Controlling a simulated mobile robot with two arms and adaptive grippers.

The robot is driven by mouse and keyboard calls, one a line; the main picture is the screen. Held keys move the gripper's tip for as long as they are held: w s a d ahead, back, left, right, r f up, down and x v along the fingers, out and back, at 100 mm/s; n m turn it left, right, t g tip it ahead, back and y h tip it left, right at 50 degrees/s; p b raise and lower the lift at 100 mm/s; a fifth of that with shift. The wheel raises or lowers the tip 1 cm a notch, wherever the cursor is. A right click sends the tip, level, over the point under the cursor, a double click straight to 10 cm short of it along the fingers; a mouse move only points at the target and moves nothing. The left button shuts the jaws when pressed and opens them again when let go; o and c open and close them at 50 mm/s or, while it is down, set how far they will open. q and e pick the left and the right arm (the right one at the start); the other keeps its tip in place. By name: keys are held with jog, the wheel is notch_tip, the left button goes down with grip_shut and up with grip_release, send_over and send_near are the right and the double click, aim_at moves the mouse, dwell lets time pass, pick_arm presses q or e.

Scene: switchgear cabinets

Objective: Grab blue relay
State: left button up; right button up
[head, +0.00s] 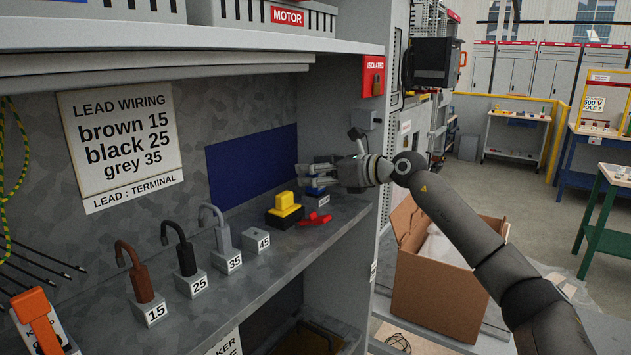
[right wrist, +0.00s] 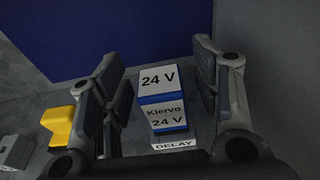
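The blue relay (right wrist: 163,100) is a white and blue block marked "24 V" and "Klervo 24 V" in the right wrist view. In the head view its blue part (head: 316,190) shows just under my right gripper, on the shelf near the right wall. My right gripper (head: 302,175) reaches in from the right. In the right wrist view its open fingers (right wrist: 163,92) stand on either side of the relay, with visible gaps. A "DELAY" label (right wrist: 174,145) lies below the relay in that view. My left gripper is not in view.
A yellow and black block (head: 285,212) and a red piece (head: 317,219) sit near the relay. A cardboard box (head: 432,285) stands right of the shelf.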

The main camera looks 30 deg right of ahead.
jog(key=c, duration=1.1)
